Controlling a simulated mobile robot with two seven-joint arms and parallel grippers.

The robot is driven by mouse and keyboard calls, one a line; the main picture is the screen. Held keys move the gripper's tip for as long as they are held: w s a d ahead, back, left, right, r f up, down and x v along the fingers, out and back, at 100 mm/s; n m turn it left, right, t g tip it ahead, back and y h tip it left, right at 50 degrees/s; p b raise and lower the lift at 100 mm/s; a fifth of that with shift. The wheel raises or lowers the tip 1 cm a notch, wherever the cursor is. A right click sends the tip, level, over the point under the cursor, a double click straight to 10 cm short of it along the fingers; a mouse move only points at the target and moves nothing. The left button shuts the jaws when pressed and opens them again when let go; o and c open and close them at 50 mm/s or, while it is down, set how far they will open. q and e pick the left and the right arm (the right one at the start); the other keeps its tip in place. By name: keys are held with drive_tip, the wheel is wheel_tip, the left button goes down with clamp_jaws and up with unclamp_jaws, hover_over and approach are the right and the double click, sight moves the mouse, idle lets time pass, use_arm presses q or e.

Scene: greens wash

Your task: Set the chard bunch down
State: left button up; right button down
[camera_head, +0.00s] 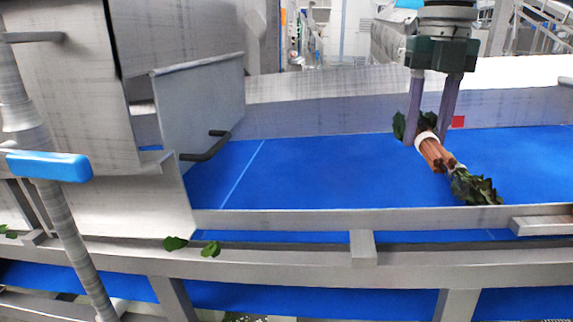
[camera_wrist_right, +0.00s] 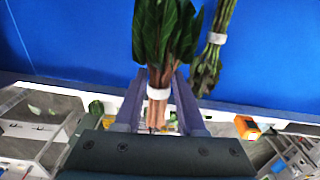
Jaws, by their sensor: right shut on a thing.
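The chard bunch (camera_head: 436,152) has reddish-brown stems, a white band and dark green leaves. My right gripper (camera_head: 433,138) is shut on it near the band, over the right part of the blue belt (camera_head: 310,170). In the right wrist view, the chard bunch (camera_wrist_right: 163,35) lies between the fingers (camera_wrist_right: 155,92), its leaves pointing up the picture. I cannot tell whether it touches the belt. A second banded green bunch (camera_wrist_right: 212,60) is just right of it. Dark leaves (camera_head: 476,188) show near the belt's front edge in the head view. My left gripper is not in view.
A metal front rail (camera_head: 300,218) and a back wall (camera_head: 320,115) border the belt. A metal panel with a black handle (camera_head: 205,147) stands at the belt's left end. Leaf scraps (camera_head: 210,249) lie on the front frame. The belt's middle is clear.

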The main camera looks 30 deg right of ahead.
sight(426, 129)
wheel_tip(426, 129, down, 8)
drive_tip(key=shift+r+p, duration=0.1)
drive_tip(key=shift+p, duration=0.65)
drive_tip(key=c, duration=0.5)
unclamp_jaws()
drive_tip(key=shift+w+r, duration=0.1)
drive_tip(key=shift+r, duration=0.25)
wheel_tip(426, 129, up, 11)
drive_tip(key=b, duration=0.3)
drive_tip(key=shift+r, duration=0.15)
